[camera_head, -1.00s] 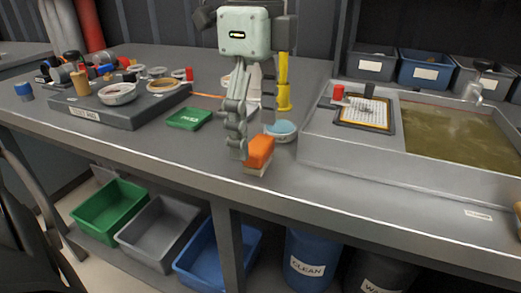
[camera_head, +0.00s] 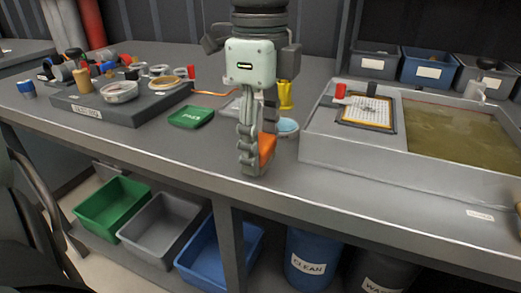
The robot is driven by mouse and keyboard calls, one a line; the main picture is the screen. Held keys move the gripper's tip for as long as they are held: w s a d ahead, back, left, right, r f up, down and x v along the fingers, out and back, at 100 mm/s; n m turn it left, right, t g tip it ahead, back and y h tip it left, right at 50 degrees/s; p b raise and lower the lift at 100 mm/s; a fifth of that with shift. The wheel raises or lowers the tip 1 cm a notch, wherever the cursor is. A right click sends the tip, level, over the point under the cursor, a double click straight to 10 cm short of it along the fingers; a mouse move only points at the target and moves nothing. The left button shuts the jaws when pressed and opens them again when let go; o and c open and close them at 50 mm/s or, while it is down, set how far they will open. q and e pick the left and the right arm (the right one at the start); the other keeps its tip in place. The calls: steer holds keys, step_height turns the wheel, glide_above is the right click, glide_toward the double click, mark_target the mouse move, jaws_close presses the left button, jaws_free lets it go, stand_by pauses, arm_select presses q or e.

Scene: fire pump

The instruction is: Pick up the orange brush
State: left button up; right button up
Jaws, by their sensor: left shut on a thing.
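The orange brush (camera_head: 267,149) is at the front middle of the bench, partly hidden behind the fingers of my left gripper (camera_head: 254,165). My left gripper points down and is shut on the brush, low over the bench top. Whether the brush still touches the bench cannot be told. My right gripper is not in view.
A green tray (camera_head: 191,116) lies to the left of the gripper. A light blue round dish (camera_head: 287,126) and a yellow object (camera_head: 286,94) are just behind and right. A grey basin (camera_head: 340,155) with murky liquid stands to the right. A dark board (camera_head: 105,113) holds several parts at left.

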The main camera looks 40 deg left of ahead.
arm_select(q)
step_height(320, 180, up, 14)
step_height(320, 180, up, 13)
steer(key=p, duration=0.2)
glide_above(261, 141)
steer(key=shift+s+r, duration=0.1)
steer(key=shift+r, duration=0.45)
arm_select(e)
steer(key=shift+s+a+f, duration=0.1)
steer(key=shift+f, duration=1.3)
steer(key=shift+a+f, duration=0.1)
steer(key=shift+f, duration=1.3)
arm_select(q)
steer(key=o, duration=0.4)
steer(key=c, duration=0.3)
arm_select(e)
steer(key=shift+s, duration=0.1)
